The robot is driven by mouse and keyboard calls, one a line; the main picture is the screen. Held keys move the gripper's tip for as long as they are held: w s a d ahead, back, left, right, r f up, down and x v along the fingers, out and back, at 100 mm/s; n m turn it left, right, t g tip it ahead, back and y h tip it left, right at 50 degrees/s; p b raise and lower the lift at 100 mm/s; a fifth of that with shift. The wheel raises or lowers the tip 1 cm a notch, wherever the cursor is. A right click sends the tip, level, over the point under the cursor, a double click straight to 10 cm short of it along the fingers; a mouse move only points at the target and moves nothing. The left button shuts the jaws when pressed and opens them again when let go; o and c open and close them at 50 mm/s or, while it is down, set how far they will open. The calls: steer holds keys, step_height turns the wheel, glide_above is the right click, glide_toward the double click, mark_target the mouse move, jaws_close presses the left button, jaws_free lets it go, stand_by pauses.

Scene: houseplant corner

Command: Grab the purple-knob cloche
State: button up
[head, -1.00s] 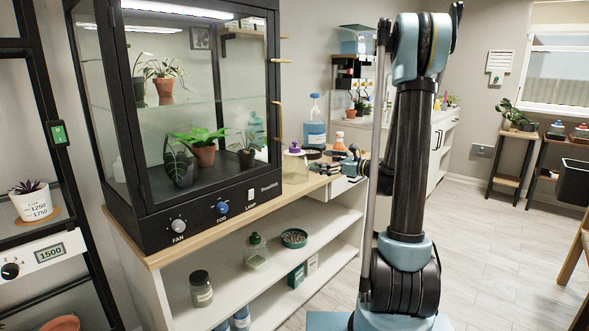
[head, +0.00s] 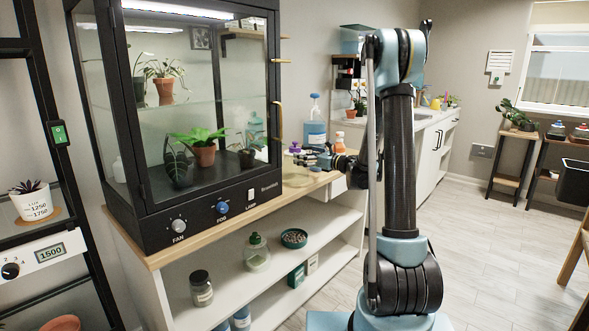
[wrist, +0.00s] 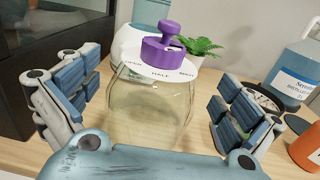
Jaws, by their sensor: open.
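The purple-knob cloche (wrist: 150,108) stands upright on the wooden counter in the wrist view. It has a clear body, a white top lettered OPEN, HALF and a third word, and a purple knob (wrist: 163,42). In the head view its purple knob (head: 295,147) shows at the counter's right part, with the body partly hidden by my gripper. My gripper (wrist: 157,85) is open, with one blue-padded finger on each side of the cloche and visible gaps between pads and glass. In the head view my gripper (head: 318,156) is at the cloche.
A black-framed plant cabinet (head: 215,200) stands left of the cloche. A blue-labelled bottle (wrist: 297,75) and an orange bottle (wrist: 307,150) stand to the right. A small potted plant (wrist: 201,47) is behind the knob. The wooden counter (wrist: 60,158) is bare in front.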

mark_target(300, 152)
steer(key=shift+x, duration=2.9)
steer(key=shift+d+r, duration=0.1)
steer(key=shift+r, duration=0.15)
steer(key=c, duration=1.9)
steer(key=shift+w, duration=0.1)
